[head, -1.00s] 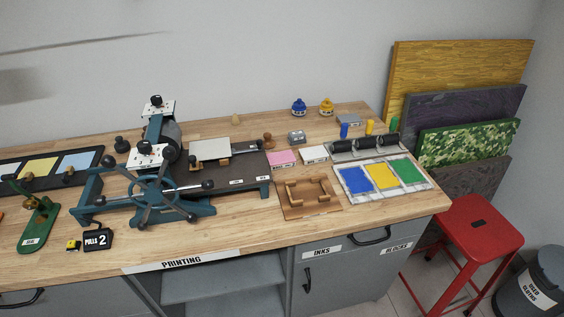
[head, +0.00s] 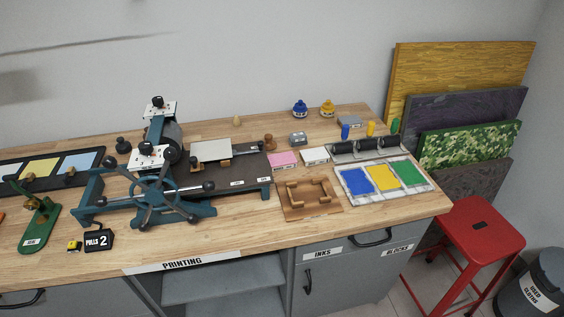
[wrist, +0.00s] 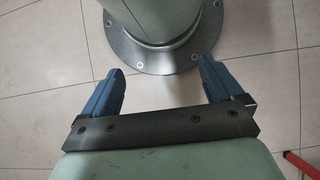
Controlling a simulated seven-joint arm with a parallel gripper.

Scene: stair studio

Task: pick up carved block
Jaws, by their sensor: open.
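My gripper (wrist: 160,66) shows only in the wrist view. Its two blue fingers are wide apart with nothing between them, over a tiled floor and my round base. In the head view, no block is clearly labelled as the carved block. I cannot tell which one is carved. My gripper is away from all of them.
A teal printing press (head: 158,195) fills the bench's left middle. A wooden jig (head: 306,214) lies in front of the blocks. Rollers on a rack (head: 368,148) and an ink tray (head: 431,187) stand right. A red stool (head: 478,222) stands beside the bench. The front strip is mostly clear.

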